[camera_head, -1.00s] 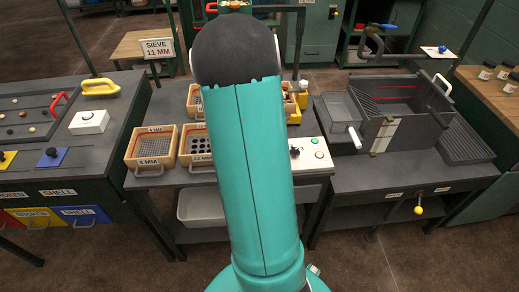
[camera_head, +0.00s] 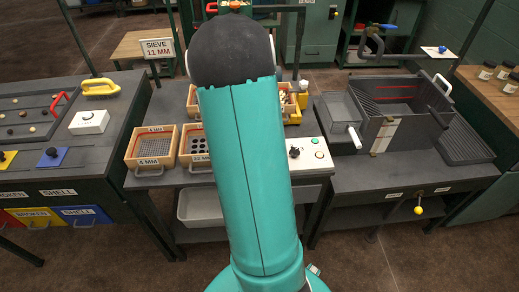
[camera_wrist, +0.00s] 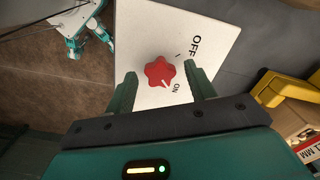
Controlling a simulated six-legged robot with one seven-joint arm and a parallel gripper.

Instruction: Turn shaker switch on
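The shaker switch is a red lobed knob (camera_wrist: 160,71) on a white panel (camera_wrist: 150,30) marked OFF and ON, seen in the wrist view. A pale line on the knob lies on its lower side, pointing towards the ON mark. My gripper (camera_wrist: 160,69) is open, with one green finger left of the knob and one right of it. Gaps show between the knob and both fingers; their depth relative to it is hard to tell. In the head view my arm hides the gripper and the red knob.
A white panel (camera_head: 311,154) with a black knob and buttons shows right of my arm. Sieve trays (camera_head: 150,147) stand left of it. A grey machine (camera_head: 400,110) stands at right.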

